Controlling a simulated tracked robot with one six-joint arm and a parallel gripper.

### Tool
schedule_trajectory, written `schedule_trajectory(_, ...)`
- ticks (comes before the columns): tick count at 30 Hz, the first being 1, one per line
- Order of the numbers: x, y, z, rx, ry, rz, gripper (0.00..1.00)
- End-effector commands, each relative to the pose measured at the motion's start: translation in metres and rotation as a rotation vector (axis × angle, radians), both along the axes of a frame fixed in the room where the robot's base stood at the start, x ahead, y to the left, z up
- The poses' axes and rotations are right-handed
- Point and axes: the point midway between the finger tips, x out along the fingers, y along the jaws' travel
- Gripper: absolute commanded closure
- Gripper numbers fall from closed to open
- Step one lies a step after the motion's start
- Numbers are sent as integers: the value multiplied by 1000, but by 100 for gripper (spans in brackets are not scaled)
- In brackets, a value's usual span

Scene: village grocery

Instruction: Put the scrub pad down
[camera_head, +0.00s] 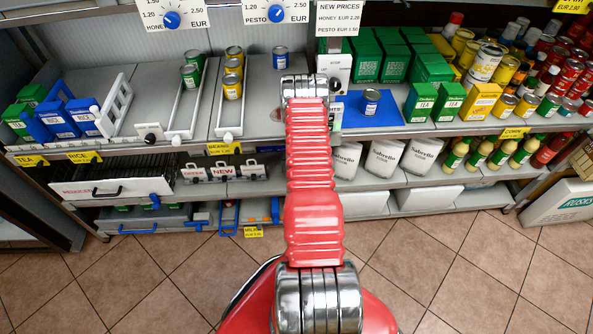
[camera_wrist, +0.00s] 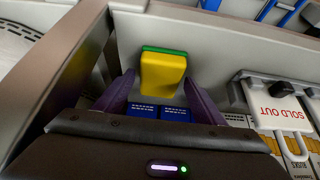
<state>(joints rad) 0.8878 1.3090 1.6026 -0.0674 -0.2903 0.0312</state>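The scrub pad (camera_wrist: 163,72), a yellow block with a green top edge, sits between the two purple fingers of my gripper (camera_wrist: 160,82) in the wrist view. The fingertips lie close against its left and right sides, and I appear to hold it. Grey surface shows behind it; I cannot tell whether it touches anything there. In the head view my red arm reaches forward to the shelves, and its raised part hides the gripper and the pad.
Blue boxes (camera_wrist: 174,113) show below the pad. A "SOLD OUT" tag (camera_wrist: 275,108) hangs at the right. In the head view, a blue mat (camera_head: 352,119) holds one can (camera_head: 370,101). Tea boxes (camera_head: 421,101) crowd the right. Bare shelf (camera_head: 262,115) shows left of my arm.

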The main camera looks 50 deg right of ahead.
Motion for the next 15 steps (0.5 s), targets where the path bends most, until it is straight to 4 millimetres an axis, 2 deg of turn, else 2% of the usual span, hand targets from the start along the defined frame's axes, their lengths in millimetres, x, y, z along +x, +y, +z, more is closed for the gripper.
schedule_trajectory(9,0,0,1,0,0,0,34)
schedule_trajectory(15,-3,3,9,1,1,0,34)
